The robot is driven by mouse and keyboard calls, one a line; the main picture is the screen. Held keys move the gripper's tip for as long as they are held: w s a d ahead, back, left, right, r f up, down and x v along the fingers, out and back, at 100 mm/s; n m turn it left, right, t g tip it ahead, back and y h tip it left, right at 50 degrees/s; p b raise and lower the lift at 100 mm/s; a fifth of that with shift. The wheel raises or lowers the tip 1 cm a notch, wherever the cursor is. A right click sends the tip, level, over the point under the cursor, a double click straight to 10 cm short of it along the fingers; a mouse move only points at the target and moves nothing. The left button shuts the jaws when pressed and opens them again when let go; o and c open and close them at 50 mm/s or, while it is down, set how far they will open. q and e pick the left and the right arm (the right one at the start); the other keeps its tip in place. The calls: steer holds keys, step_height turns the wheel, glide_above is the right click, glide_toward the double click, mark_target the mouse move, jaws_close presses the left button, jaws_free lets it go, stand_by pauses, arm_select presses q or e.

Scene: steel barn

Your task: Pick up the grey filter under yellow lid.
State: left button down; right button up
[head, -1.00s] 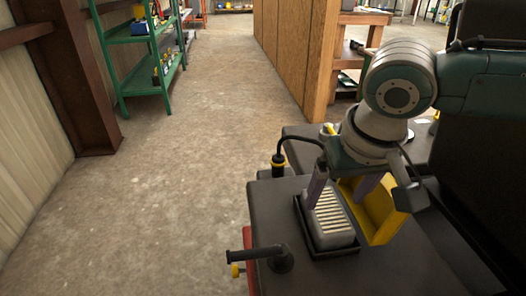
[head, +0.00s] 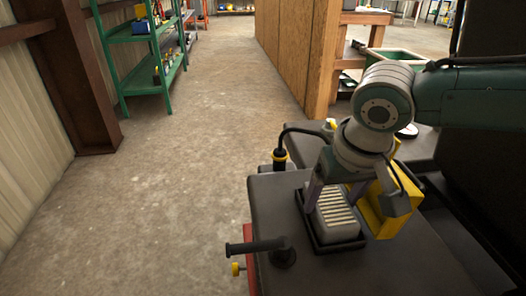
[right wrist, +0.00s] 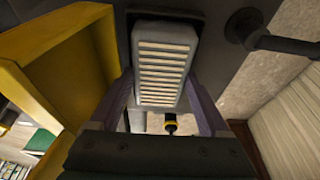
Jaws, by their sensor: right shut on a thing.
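The grey filter (head: 338,219), a block with pale ribs on top, sits in a black tray-like recess (head: 342,248) on the dark machine top. In the right wrist view the filter (right wrist: 162,62) lies between the two purple-grey fingers. The yellow lid (head: 381,212) stands open on the right of the filter; in the right wrist view it (right wrist: 88,20) is at the left. My right gripper (head: 334,194) is shut on the filter, one finger on each side. Whether the filter is raised from the recess is unclear. My left gripper is not in view.
A black pipe handle (head: 262,247) with a yellow knob stands at the machine's front left. A black cable (head: 302,130) loops behind the gripper. A green shelf (head: 146,60) and wooden partition (head: 295,50) stand farther back. The concrete floor at left is clear.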

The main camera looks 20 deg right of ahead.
steer(key=c, duration=0.4)
steer(key=shift+r, duration=0.15)
